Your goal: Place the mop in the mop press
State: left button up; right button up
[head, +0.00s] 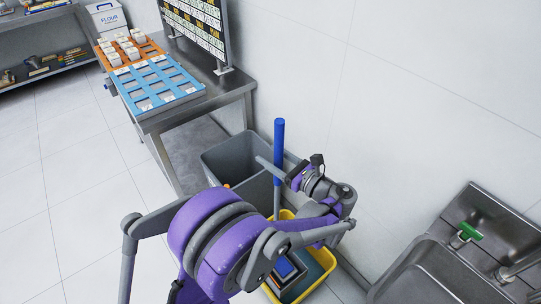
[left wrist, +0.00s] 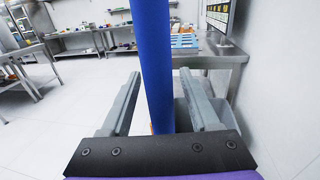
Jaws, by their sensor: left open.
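The mop's blue handle (head: 279,150) stands upright near the wall, with a grey shaft (head: 277,203) below it. The mop head is hidden behind my arm. A yellow bucket (head: 327,261) stands on the floor, partly covered by my left arm; grey and blue parts show inside it, but I cannot clearly tell the press. My left gripper (head: 271,162) is at the lower part of the blue handle. In the left wrist view the handle (left wrist: 153,65) stands between the two open fingers, with gaps on both sides. My right gripper is not in view.
A grey bin (head: 225,158) stands behind the mop, beside a steel table (head: 200,107) with orange and blue trays. A steel sink (head: 425,275) is at the lower right. The white wall is close on the right. Floor at the left is clear.

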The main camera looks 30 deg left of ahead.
pick_arm(q)
jog(key=b+v, duration=0.1)
jog(key=v, duration=1)
jog(key=shift+d, duration=0.3)
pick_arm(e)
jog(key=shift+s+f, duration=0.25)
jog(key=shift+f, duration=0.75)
pick_arm(q)
jog(key=shift+f, duration=0.1)
